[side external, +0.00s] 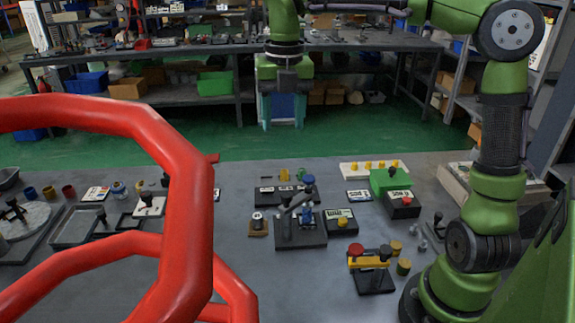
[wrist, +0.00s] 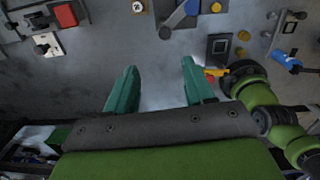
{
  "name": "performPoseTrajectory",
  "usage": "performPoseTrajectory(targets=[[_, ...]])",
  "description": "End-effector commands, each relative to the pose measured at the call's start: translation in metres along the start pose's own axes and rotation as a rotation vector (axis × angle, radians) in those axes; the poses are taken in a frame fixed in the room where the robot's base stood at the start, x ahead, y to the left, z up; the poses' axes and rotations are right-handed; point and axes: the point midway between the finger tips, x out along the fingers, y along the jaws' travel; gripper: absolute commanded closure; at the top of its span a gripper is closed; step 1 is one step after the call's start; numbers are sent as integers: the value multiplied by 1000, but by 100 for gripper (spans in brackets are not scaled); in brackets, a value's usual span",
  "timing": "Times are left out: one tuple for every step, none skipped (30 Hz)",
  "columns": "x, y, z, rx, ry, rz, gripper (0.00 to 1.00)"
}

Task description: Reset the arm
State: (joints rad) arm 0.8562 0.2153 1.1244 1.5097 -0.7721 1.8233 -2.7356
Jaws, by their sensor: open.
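My gripper (side external: 283,122) hangs upright at the upper middle of the side external view, high and apart from the grey worktable (side external: 235,275). Its two teal fingers are spread with nothing between them. The wrist view shows the same open gripper (wrist: 158,66) over bare grey table. My green arm comes in from the right in the side external view. A dark valve block with a grey lever and blue parts (side external: 300,234) stands mid-table. A black base with a yellow bar and a red knob (side external: 370,262) stands to its right. A green block (side external: 390,180) sits farther back.
A large red tubular frame (side external: 185,215) blocks much of the left foreground in the side external view. Yellow knobs (side external: 404,267) stand near my base. A dark tray (side external: 72,228) lies at left. A back bench (side external: 190,47) holds parts and bins. The front middle of the worktable is clear.

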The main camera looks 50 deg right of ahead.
Motion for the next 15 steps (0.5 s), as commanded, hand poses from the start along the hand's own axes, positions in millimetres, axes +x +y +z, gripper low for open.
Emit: performPoseTrajectory(targets=[[7,-1,1,109,3,3,47],[12,-2,2,188,2,4,47],[18,-4,3,300,-3,4,47],[23,-5,3,385,-8,4,47],[27,-7,2,468,-13,4,47],[33,-9,1,579,-23,5,47],[37,-10,-1,664,-30,7,47],[41,-12,-2,748,-38,10,47],[46,-15,-4,861,-50,17,47],[50,-17,-7,946,-58,23,47],[53,-19,-9,1032,-65,31,47],[57,-22,-12,1146,-76,46,47],[60,-26,-14,1234,-84,59,47],[62,-28,-16,1321,-89,74,47],[65,-33,-20,1439,-94,98,47]])
